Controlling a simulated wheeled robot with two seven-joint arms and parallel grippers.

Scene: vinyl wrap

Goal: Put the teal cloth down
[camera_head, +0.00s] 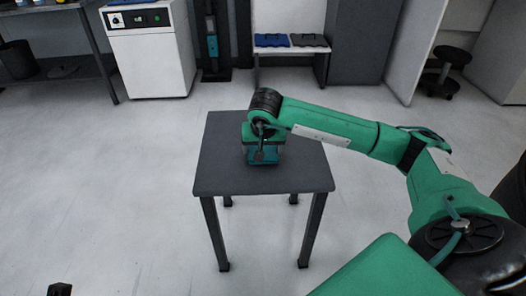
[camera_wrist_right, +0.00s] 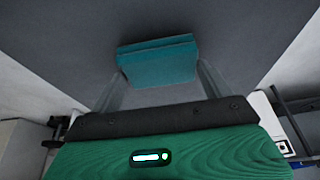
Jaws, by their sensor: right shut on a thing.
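The teal cloth (camera_wrist_right: 158,64) is a folded, flat-sided block. In the right wrist view it sits between the two pale fingers of my right gripper (camera_wrist_right: 160,84), which is shut on it. In the head view the cloth (camera_head: 266,159) shows under my right gripper, over the middle of the dark grey table (camera_head: 220,180). The table top also shows behind the cloth in the right wrist view (camera_wrist_right: 60,40). I cannot tell whether the cloth touches the table top. My left gripper is not clearly in view.
The table top around the cloth is bare. Behind it stand a white cabinet (camera_head: 150,60) and a bench (camera_head: 290,49) with a blue folded item (camera_head: 271,40) and a dark one (camera_head: 309,40). A black stool (camera_head: 447,70) stands back right. A small dark part (camera_head: 60,289) shows at lower left.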

